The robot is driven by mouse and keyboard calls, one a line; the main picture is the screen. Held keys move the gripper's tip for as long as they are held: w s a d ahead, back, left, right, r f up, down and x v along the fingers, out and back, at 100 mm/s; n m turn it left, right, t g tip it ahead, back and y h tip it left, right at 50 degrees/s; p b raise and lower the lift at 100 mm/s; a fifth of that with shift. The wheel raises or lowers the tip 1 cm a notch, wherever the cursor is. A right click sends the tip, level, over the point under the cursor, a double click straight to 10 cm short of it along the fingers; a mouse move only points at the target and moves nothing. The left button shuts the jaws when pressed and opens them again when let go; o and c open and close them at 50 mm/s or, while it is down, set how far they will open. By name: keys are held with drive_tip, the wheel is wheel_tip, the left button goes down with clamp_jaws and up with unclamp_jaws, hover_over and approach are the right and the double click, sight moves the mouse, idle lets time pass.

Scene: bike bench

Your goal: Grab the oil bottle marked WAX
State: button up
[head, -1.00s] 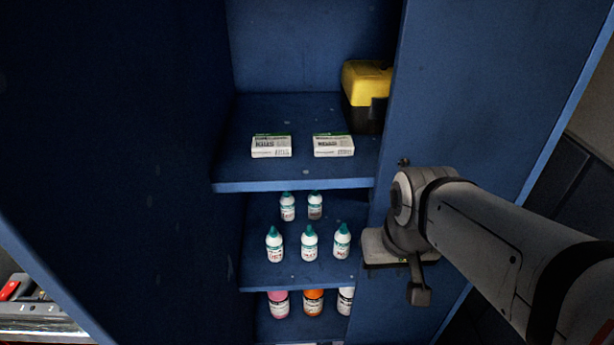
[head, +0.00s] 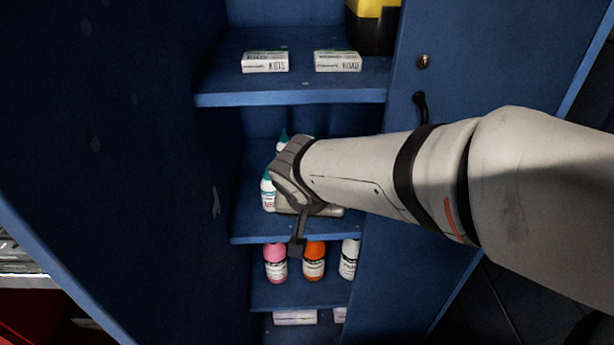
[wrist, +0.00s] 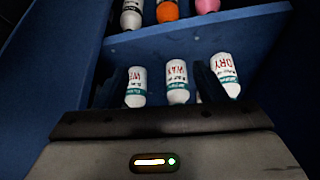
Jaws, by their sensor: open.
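The WAX bottle (wrist: 178,82) is white with red letters and stands in the middle of the front row in the wrist view, which looks upside down. My gripper (wrist: 161,88) is open and empty, its dark fingers either side of the WAX bottle. The right finger overlaps the view of the DRY bottle (wrist: 226,74). The WET bottle (wrist: 136,87) stands on the other side, partly behind the left finger. Whether a finger touches any bottle cannot be told. In the head view my gripper and wrist hide the WAX bottle.
The bottles stand on the middle shelf (head: 250,225) of a blue cabinet. Pink (head: 275,263), orange (head: 313,263) and white (head: 349,260) bottles stand on the shelf below. White boxes (head: 265,62) lie on the shelf above. Cabinet walls stand close on both sides.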

drive_tip(key=w, duration=0.4)
drive_tip(key=w+f, duration=0.1)
drive_tip(key=w, duration=0.7)
drive_tip(key=shift+w+a+f, duration=0.1)
drive_tip(key=shift+w+f, duration=0.1)
drive_tip(key=shift+f, duration=0.2)
drive_tip(key=shift+x, duration=1.6)
drive_tip(key=shift+w+a+r, duration=0.1)
drive_tip(key=shift+w, duration=0.05)
drive_tip(key=c, duration=1.1)
drive_tip(key=shift+r, duration=0.1)
drive_tip(key=shift+c, duration=0.2)
